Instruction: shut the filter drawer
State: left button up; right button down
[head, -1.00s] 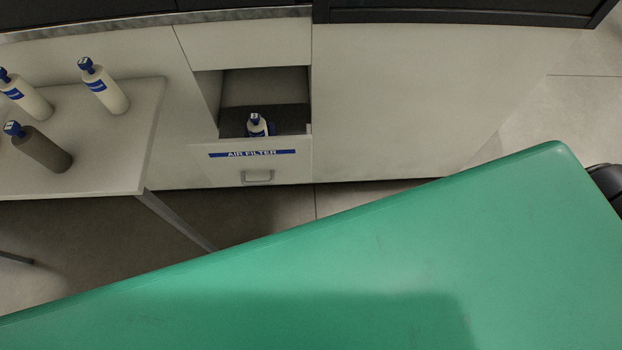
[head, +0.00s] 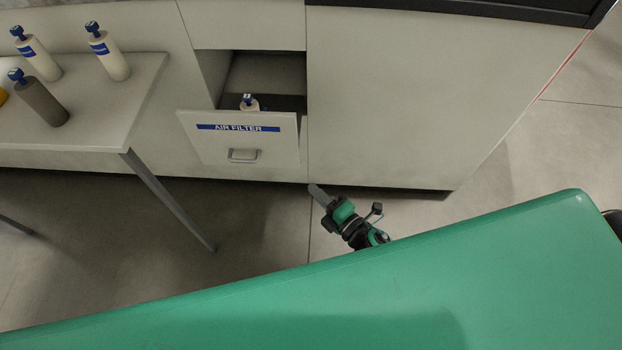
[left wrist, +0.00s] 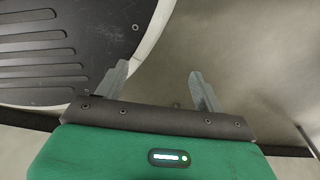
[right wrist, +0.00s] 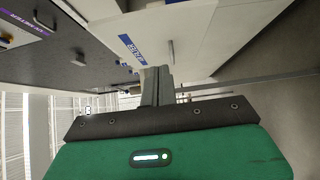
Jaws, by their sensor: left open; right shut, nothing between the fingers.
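The filter drawer (head: 215,145) stands pulled out of the white cabinet, with a blue AIR FILTER label (head: 238,128) and a grey handle (head: 243,156) on its front. A white bottle with a blue cap (head: 249,104) shows inside it, its lower part hidden by the front. My right gripper (head: 315,189) is shut and empty, to the right of the drawer front and lower in the picture, apart from it. In the right wrist view its closed fingers (right wrist: 157,76) point toward the cabinet, with the handle (right wrist: 171,52) beyond. My left gripper (left wrist: 160,80) is open and empty, seen only in its wrist view.
A white table (head: 128,128) with several bottles stands left of the drawer, its metal leg (head: 170,200) reaching the floor. The cabinet's plain panel (head: 410,90) is to the right. Open floor (head: 250,215) lies in front of the drawer.

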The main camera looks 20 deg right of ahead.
jog(key=p, duration=0.1)
send_near(289, 148)
jog(key=w+a, duration=0.2)
jog(key=a, duration=0.3)
jog(key=w, duration=0.1)
jog(key=w+d, duration=0.1)
jog(key=shift+w+p, duration=0.3)
jog(key=shift+w, duration=0.1)
pick_arm(q)
jog(key=shift+s+a+f, duration=0.1)
jog(key=shift+s+a, duration=0.05)
jog(key=shift+s, duration=0.75)
pick_arm(e)
jog(key=shift+w+d, duration=0.15)
jog(key=shift+w, duration=0.2)
pick_arm(q)
jog(key=shift+s, duration=0.25)
